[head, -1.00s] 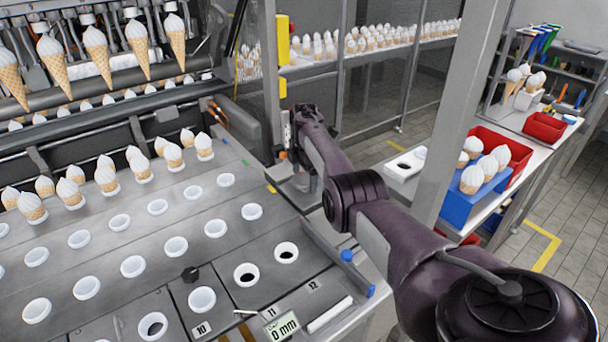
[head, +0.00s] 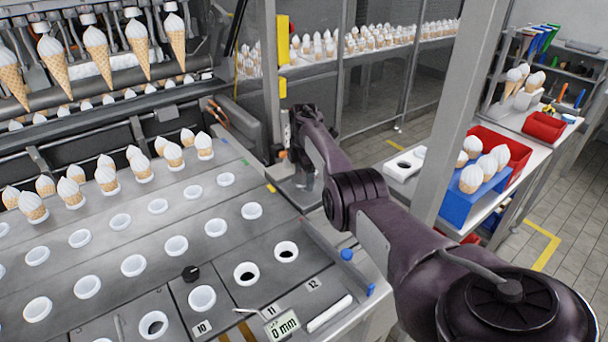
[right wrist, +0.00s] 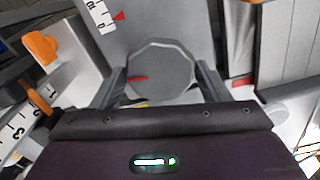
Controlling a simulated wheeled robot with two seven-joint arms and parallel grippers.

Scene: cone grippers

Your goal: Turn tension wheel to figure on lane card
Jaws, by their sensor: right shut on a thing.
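The tension wheel (right wrist: 162,58) is a grey many-sided disc with a red mark on its left side, seen in the right wrist view. My right gripper (right wrist: 163,86) is shut on it, one finger at each side. A white scale with printed figures (right wrist: 101,14) and a red pointer (right wrist: 119,16) lie above the wheel. In the head view my right arm reaches to the machine's far right corner, where its wrist hides the wheel. A small card reading "0 mm" (head: 284,327) stands at the front of the deck, near labels 11 and 12. My left gripper is out of view.
A grey deck (head: 190,250) with rows of cup holders, some holding cones, fills the left. A metal post (head: 462,110) rises beside my right arm. A blue cone stand (head: 470,205) and red bin (head: 518,160) are on the right-hand bench. An orange knob (right wrist: 40,46) sits left of the wheel.

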